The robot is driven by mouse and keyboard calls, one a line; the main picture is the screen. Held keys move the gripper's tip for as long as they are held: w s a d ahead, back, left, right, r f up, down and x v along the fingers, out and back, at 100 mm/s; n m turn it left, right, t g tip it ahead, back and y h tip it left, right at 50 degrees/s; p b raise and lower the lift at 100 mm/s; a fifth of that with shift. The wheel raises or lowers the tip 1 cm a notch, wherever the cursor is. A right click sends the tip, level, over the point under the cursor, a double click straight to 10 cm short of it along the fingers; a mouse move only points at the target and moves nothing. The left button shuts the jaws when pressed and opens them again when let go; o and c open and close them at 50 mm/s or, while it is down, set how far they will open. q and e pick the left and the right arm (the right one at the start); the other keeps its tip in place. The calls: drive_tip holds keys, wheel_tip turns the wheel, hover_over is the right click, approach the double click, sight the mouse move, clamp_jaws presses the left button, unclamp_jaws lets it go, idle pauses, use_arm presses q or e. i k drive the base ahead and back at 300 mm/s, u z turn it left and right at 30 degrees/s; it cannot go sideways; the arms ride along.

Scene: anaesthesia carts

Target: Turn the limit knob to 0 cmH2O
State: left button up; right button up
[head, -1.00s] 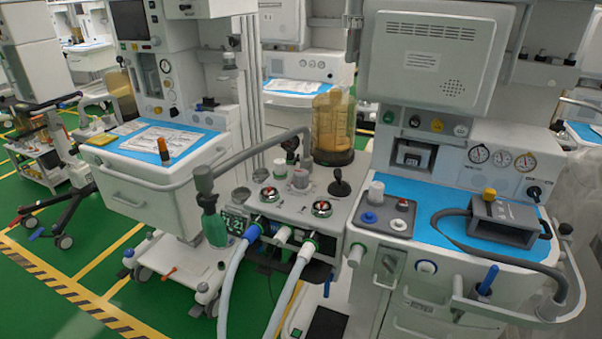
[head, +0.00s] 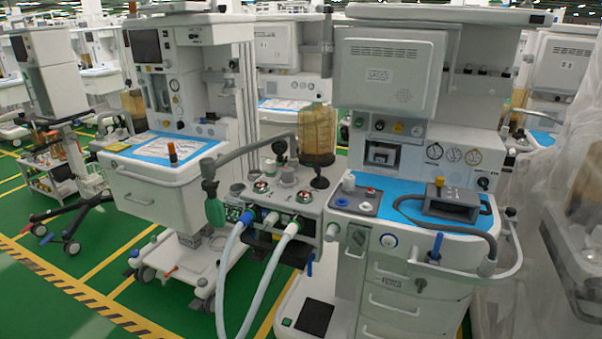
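The anaesthesia machine (head: 395,255) stands right of centre. Its breathing block (head: 300,202) reaches out to the left and carries two round valve domes (head: 260,187) with red marks inside. A whitish upright knob (head: 288,174) stands between them at the back, and a black ball-topped knob (head: 320,182) stands to the right. I cannot tell which of these is the limit knob, and no cmH2O scale is readable. Neither of my grippers is in view.
Two pale hoses (head: 268,275) hang in front, and a grey hose arm with a green bag (head: 214,211) sticks out left. Another cart (head: 165,180) stands close left. Green floor (head: 75,285) is open at front left.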

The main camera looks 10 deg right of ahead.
sight(287, 172)
drive_tip(key=z, duration=0.35)
drive_tip(key=i, duration=0.9)
